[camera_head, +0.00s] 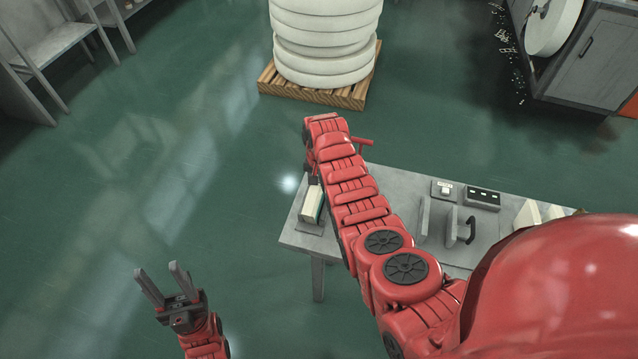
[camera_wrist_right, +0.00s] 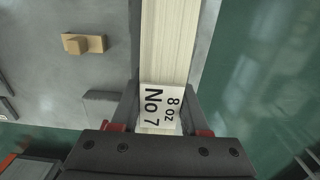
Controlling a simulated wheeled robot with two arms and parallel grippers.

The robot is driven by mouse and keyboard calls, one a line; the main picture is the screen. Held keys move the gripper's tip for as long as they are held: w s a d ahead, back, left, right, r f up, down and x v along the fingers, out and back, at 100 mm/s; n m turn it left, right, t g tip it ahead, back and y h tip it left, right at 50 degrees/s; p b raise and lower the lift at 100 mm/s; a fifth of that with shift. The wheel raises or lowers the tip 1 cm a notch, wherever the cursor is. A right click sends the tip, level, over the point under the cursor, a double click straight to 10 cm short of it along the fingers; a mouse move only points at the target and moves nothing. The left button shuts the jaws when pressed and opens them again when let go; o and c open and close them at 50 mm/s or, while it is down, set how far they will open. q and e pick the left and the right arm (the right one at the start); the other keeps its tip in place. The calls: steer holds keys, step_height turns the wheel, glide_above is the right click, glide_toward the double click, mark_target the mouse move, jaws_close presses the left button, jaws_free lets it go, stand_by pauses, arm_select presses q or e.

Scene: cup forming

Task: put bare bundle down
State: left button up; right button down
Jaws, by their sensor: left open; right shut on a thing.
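The bundle (camera_head: 312,205) is a long, pale cream stack at the left end of the grey table (camera_head: 297,236). In the right wrist view the bundle (camera_wrist_right: 168,45) runs up from between the jaws, with a white label reading "8 oz No 7" near them. My right gripper (camera_wrist_right: 166,108) is shut on the bundle. In the head view my red right arm partly hides that gripper and the bundle. I cannot tell whether the bundle touches the tabletop. My left gripper (camera_head: 158,270) is open and empty over the green floor at the lower left.
A small wooden block (camera_wrist_right: 85,44) lies on the grey surface left of the bundle. A black-handled grey fixture (camera_head: 452,226) and a dark switch box (camera_head: 482,198) are on the table's right part. White rolls (camera_head: 326,40) stand on a pallet (camera_head: 350,97) behind.

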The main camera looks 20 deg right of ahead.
steer(key=c, duration=0.8)
jaws_free()
steer(key=shift+f, duration=0.1)
steer(key=shift+c, duration=0.2)
steer(key=o, duration=0.4)
steer(key=shift+o, duration=0.2)
